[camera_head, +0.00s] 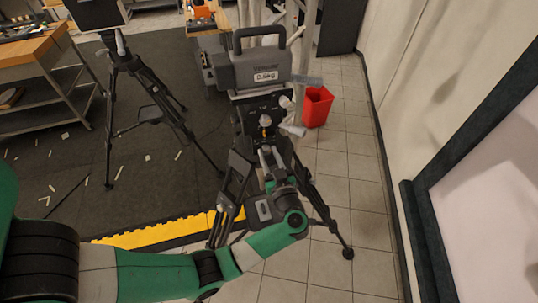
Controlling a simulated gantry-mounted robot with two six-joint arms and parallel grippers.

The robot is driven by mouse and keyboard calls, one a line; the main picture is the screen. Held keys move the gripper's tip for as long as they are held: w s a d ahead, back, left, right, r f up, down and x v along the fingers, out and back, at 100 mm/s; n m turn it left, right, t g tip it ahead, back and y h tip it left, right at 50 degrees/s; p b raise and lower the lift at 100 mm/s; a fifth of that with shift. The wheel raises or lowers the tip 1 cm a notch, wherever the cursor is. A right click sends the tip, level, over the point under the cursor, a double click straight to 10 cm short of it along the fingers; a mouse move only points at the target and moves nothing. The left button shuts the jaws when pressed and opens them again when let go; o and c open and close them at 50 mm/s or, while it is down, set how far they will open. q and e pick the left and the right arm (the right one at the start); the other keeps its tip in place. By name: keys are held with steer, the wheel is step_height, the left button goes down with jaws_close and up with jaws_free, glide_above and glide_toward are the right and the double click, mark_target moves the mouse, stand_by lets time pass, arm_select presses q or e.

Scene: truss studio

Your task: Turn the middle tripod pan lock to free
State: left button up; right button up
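A black tripod (318,200) stands on the light tiles and bears a grey case (263,70) with a top handle and a "0.5kg" label. Its dark head (255,105) has small pale knobs, one at the right side (285,102) and one lower at the front (265,120) with an orange spot by it. I cannot tell which knob is the pan lock or how it is set. My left gripper (267,156) points up just below the head, in front of the tripod. Its fingers are too small to tell open or shut. My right gripper is not in view.
Another black tripod (122,60) stands on the dark mat at the left. A red bin (317,106) is behind the near tripod, right. Wooden-topped benches (35,48) are at the back left. A dark-framed panel (425,240) lines the right. Tiles between are clear.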

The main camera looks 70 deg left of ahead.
arm_select(q)
jaws_close()
steer(key=shift+n, duration=0.4)
steer(key=shift+r+n+p, duration=0.1)
steer(key=shift+n+p, duration=0.65)
steer(key=shift+n, duration=0.45)
steer(key=n, duration=0.2)
steer(key=shift+s+n, duration=0.1)
steer(key=shift+n, duration=0.3)
steer(key=n, duration=0.3)
steer(key=shift+s+f+n, duration=0.1)
steer(key=shift+f+n, duration=0.1)
steer(key=shift+n, duration=0.1)
steer(key=n, duration=0.4)
steer(key=shift+f+b, duration=0.15)
steer(key=shift+b, duration=0.25)
steer(key=shift+n+b, duration=0.7)
steer(key=shift+n, duration=1.5)
